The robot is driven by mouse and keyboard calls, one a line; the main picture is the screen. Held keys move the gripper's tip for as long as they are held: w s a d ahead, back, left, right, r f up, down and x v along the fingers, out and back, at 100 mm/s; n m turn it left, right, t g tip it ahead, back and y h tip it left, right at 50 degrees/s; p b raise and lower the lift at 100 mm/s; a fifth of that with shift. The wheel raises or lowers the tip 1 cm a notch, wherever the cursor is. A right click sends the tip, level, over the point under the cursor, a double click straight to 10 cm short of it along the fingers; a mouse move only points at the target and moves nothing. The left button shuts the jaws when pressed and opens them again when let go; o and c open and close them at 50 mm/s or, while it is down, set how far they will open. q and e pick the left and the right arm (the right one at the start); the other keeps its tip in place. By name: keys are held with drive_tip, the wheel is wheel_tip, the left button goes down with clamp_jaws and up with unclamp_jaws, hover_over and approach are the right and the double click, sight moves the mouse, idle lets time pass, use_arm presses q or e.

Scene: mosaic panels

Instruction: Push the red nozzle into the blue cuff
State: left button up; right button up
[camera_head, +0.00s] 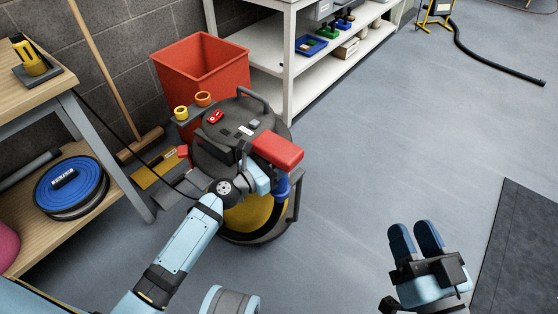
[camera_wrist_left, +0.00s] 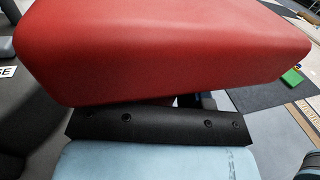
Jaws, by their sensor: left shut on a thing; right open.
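The red nozzle (camera_head: 277,151) is a thick, blocky piece beside the lid of the dark vacuum (camera_head: 235,136). My left gripper (camera_head: 265,170) is shut on it, its fingers mostly hidden. In the left wrist view the red nozzle (camera_wrist_left: 160,45) fills the upper part, close above the gripper's black plate. A blue piece that looks like the blue cuff (camera_head: 282,187) shows just below the nozzle, at the vacuum's front. I cannot tell whether nozzle and cuff touch. My right gripper (camera_head: 414,230) is open and empty over the floor at the lower right.
A red bin (camera_head: 201,66) stands behind the vacuum, with a white shelf (camera_head: 290,60) to its right. A wooden bench (camera_head: 110,185) with a blue reel (camera_head: 70,187) is at the left. A dark mat (camera_head: 520,245) lies at the right. The floor between is clear.

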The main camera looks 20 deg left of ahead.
use_arm(q)
drive_tip(key=shift+f+b, duration=0.6)
drive_tip(key=shift+f, duration=0.25)
use_arm(e)
drive_tip(key=shift+f, duration=0.7)
use_arm(q)
drive_tip(key=shift+r, duration=0.1)
use_arm(e)
drive_tip(key=shift+r, duration=0.1)
use_arm(q)
drive_tip(key=o, duration=1)
drive_tip(key=p+v, duration=0.1)
drive_tip(key=v, duration=1.3)
drive_tip(key=shift+p, duration=0.35)
use_arm(e)
drive_tip(key=shift+r, duration=0.6)
use_arm(q)
drive_tip(key=shift+d, duration=0.1)
